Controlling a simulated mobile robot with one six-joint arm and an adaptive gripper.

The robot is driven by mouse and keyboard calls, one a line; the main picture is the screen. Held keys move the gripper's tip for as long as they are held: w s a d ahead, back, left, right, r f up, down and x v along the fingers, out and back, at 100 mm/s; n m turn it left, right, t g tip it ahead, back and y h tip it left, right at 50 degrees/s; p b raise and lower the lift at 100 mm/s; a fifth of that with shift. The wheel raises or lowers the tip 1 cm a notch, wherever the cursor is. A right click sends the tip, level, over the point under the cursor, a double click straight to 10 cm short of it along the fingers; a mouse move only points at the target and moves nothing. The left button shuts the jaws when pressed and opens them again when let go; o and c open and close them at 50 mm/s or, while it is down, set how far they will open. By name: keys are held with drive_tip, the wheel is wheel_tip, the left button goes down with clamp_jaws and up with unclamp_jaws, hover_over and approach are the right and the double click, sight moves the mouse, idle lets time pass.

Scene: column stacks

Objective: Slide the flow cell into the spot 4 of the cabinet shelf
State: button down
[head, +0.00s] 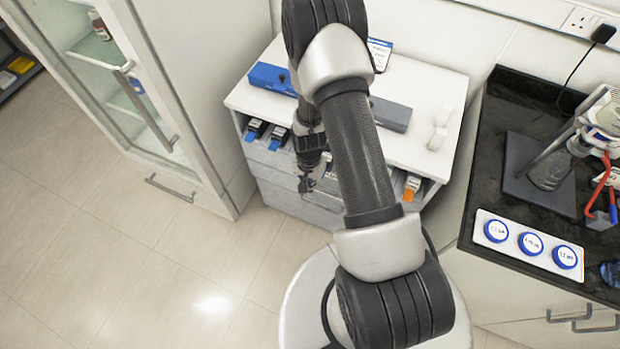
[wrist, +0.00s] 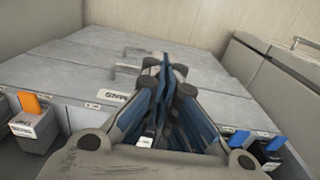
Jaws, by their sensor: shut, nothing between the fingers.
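The low white cabinet (head: 420,88) has an open shelf along its front. Two dark cartridges with blue tabs (head: 278,138) sit at the left of this shelf. One with an orange tab (head: 411,188) sits at the right. In the wrist view the orange-tabbed one (wrist: 35,122) is at left and the blue-tabbed ones (wrist: 272,146) are at right. I cannot tell which is the flow cell or which place is spot 4. My gripper (head: 305,185) is shut and empty in front of the shelf; its blue-lined fingers (wrist: 165,62) meet in the wrist view. My arm hides the shelf's middle.
A blue box (head: 271,78), a grey box (head: 390,114) and small white pieces (head: 440,128) stand on the cabinet top. A glass-door cabinet (head: 170,85) stands at left. A black bench (head: 490,185) with blue-lidded jars (head: 530,243) is at right. The floor at left is clear.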

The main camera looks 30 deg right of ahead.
drive_tip(key=w+d+f+b, duration=0.2)
drive_tip(key=d+f, duration=0.1)
drive_tip(key=f, duration=0.2)
drive_tip(key=shift+w, duration=0.25)
drive_tip(key=shift+f, duration=0.1)
drive_tip(key=shift+w+d+b, duration=0.45)
drive_tip(key=shift+w+d, duration=0.35)
drive_tip(key=shift+d, duration=0.25)
